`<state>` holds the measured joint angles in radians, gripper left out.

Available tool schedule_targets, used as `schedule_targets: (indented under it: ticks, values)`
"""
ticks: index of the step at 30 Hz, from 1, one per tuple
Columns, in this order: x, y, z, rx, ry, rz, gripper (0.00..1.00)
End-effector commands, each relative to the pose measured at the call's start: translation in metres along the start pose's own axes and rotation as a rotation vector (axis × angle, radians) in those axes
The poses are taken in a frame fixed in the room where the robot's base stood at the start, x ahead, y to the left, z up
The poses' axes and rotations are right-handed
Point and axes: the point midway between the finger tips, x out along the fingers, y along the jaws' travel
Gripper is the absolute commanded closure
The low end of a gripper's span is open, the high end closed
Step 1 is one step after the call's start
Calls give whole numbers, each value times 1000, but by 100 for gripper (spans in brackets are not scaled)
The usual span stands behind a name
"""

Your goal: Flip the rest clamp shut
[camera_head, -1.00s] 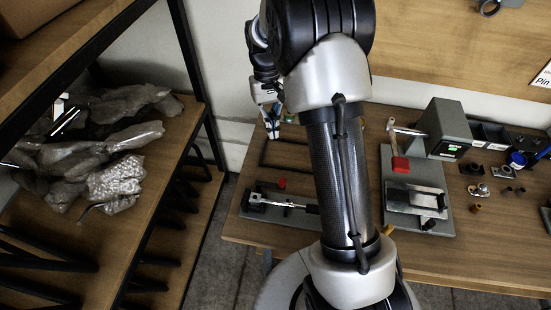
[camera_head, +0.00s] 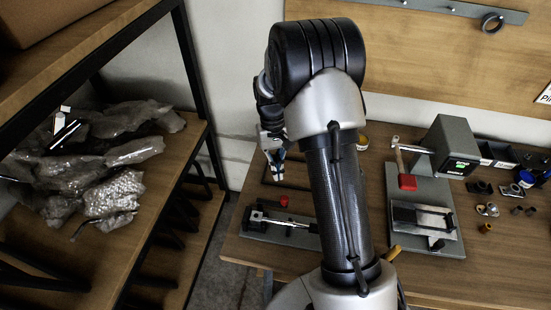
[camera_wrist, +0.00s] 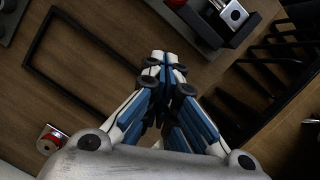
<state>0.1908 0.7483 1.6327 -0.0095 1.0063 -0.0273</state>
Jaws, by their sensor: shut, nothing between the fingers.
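A left fixture (camera_head: 262,232) on the workbench has a black block (camera_head: 256,217), a metal rod lying flat to the right and a red knob (camera_head: 284,200). I cannot tell for certain which one carries the rest clamp. My gripper (camera_head: 275,172) is shut and empty, above the bench behind the left fixture. In the wrist view my gripper (camera_wrist: 166,62) points over bare wood, and the black block (camera_wrist: 218,20) shows at the top right. My arm hides the bench middle.
A thin black rectangular frame (camera_wrist: 60,73) lies on the bench near my gripper. A grey box (camera_head: 447,143), small parts and a blue item (camera_head: 523,180) stand to the right. A shelf (camera_head: 172,205) with wrapped bags (camera_head: 112,203) stands at the left.

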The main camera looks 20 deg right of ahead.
Motion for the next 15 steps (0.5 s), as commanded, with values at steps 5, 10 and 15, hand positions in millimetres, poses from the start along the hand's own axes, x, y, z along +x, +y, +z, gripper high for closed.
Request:
schedule_targets:
  ticks: [5, 10, 15]
  values:
    - [18, 0, 17, 0, 1, 0, 100]
    - [21, 0, 33, 0, 2, 0, 100]
    - [21, 0, 39, 0, 1, 0, 100]
